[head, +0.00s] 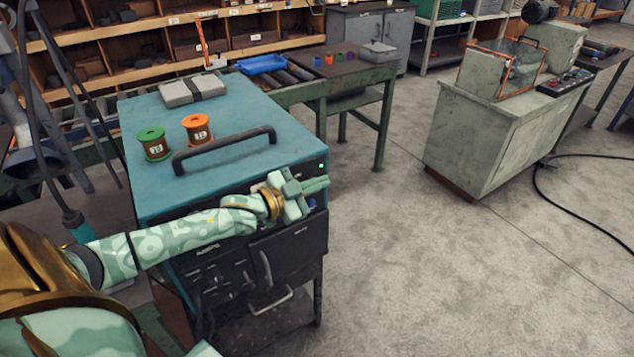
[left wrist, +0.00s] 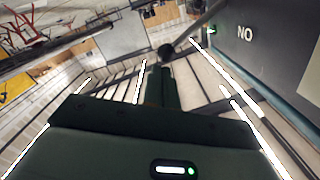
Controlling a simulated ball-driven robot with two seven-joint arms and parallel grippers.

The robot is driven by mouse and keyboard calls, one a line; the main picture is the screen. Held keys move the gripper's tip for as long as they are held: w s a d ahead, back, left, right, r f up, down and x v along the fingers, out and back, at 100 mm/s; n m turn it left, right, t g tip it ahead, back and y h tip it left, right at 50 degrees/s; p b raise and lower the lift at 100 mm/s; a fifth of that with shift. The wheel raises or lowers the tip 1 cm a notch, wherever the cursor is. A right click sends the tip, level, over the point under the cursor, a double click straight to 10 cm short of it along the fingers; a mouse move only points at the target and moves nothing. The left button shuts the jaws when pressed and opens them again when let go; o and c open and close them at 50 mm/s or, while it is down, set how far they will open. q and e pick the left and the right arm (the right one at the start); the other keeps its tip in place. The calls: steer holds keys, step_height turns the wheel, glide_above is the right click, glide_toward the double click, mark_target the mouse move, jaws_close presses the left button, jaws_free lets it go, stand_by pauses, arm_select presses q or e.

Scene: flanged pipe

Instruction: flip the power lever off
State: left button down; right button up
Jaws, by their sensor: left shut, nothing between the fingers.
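The teal-topped power unit (head: 255,112) stands left of centre in the head view, with a dark front panel. A small green light (head: 321,166) glows near its upper right front corner. My left gripper (head: 322,184) is shut and empty in front of that corner. In the left wrist view, its fingers (left wrist: 160,80) point at a dark round knob (left wrist: 166,50), likely the lever's end. I cannot tell whether they touch. An upside-down "ON" label (left wrist: 245,33) and a green light (left wrist: 212,30) show on the panel. The gripper hides the lever in the head view. My right gripper is not in view.
A green spool (head: 153,149), an orange spool (head: 197,134) and a black handle (head: 225,150) are on the unit's top. A grey box (head: 192,92) lies at its back. A grey cabinet (head: 490,150) stands at the right. The floor between is clear.

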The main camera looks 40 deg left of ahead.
arm_select(q)
steer(key=shift+s+d+f+m, duration=0.1)
steer(key=shift+d+f+m, duration=0.05)
steer(key=shift+f+m, duration=0.25)
step_height(320, 180, down, 6)
steer(key=m+b, duration=0.1)
steer(key=m, duration=0.2)
steer(key=shift+s+d, duration=0.15)
steer(key=shift+d, duration=0.3)
stand_by(0.3)
